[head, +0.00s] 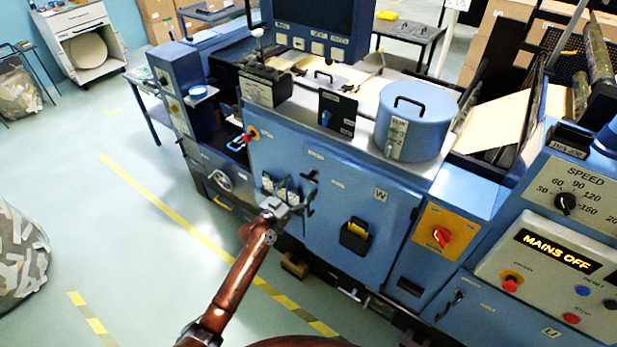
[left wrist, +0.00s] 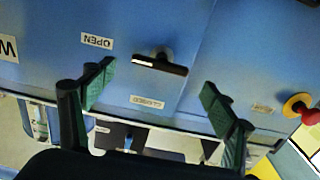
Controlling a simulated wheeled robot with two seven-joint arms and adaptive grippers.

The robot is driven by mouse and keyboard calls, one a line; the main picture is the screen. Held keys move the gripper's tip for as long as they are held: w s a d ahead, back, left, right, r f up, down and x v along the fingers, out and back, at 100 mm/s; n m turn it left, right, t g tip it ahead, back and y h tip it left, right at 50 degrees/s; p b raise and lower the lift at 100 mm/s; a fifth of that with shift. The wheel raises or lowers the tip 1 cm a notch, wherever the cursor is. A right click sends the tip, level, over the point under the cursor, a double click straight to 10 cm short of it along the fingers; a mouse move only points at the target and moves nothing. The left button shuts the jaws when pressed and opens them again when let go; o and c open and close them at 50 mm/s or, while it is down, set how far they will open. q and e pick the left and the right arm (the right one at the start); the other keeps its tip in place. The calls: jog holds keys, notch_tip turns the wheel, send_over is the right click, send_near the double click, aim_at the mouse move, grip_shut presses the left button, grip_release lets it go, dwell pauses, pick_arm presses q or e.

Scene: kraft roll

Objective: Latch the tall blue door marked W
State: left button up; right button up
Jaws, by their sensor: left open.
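The tall blue door (head: 340,218) marked W stands at the front of the machine, flush with its face as far as I can see. Its W label also shows upside down in the left wrist view (left wrist: 8,48). A dark bar handle (left wrist: 160,65) sits on the door near the seam. The bar lies roughly level, with an OPEN label (left wrist: 97,40) beside it and a CLOSED label (left wrist: 147,102) on another side. My left gripper (head: 291,187) is open and empty in front of the handle. In the wrist view its fingertips (left wrist: 157,82) are either side of the handle, apart from it.
A blue glue pot (head: 413,118) stands on the machine top. A black holder (head: 356,236) sticks out from the door's lower part. An orange panel with a red knob (head: 440,236) is to the right. A scrap bin (head: 20,262) stands left; the floor between is clear.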

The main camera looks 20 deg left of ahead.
aim_at(307, 179)
pick_arm(q)
jog(key=x, duration=0.5)
jog(key=shift+w+d, duration=0.1)
jog(key=shift+w, duration=0.2)
jog(key=shift+c, duration=0.3)
jog(key=c, duration=1.1)
